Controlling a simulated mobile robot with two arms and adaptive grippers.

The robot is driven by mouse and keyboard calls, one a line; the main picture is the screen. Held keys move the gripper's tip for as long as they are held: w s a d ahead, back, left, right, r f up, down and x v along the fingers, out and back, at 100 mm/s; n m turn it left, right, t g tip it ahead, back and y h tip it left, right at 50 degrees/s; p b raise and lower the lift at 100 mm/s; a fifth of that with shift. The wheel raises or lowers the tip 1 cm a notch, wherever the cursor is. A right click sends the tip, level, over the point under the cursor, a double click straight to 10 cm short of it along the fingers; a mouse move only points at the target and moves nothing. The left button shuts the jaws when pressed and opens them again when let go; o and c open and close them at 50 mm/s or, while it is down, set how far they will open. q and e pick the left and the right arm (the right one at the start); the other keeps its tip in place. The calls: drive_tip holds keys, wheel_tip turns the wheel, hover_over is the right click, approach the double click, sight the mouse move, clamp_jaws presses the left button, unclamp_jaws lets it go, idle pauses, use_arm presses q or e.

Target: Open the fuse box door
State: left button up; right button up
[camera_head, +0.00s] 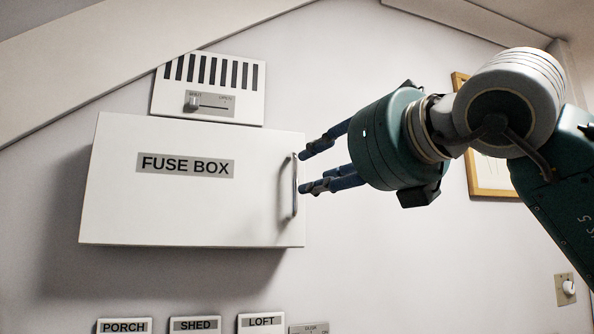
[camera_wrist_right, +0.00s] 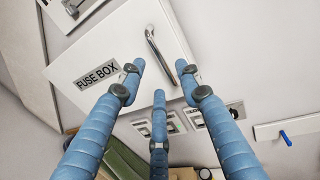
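The fuse box (camera_head: 150,205) is a white box on the wall with a grey "FUSE BOX" label; its door looks shut. A vertical metal handle (camera_head: 294,186) is on the right side of the door. My right gripper (camera_head: 304,169) is open just right of the handle, with blue fingers pointing at it. In the right wrist view the handle (camera_wrist_right: 159,52) lies ahead, beyond and between the spread fingers (camera_wrist_right: 160,85), with nothing held. Whether a fingertip touches the handle, I cannot tell. My left gripper is not in view.
A vent with a slider (camera_head: 208,90) is just above the box. Switches labelled PORCH (camera_head: 124,326), SHED (camera_head: 195,324) and LOFT (camera_head: 261,321) are below it. A picture frame (camera_head: 490,178) hangs behind my right arm. The wall right of the box is mostly clear.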

sight(294, 180)
drive_tip(key=p+x, duration=0.2)
drive_tip(key=x, duration=0.3)
drive_tip(key=shift+w+a+r, duration=0.15)
drive_tip(key=shift+w+a, duration=0.15)
drive_tip(key=shift+w+a+p, duration=0.25)
drive_tip(key=shift+w+p, duration=0.2)
drive_tip(key=shift+w, duration=0.1)
drive_tip(key=shift+s, duration=0.1)
clamp_jaws()
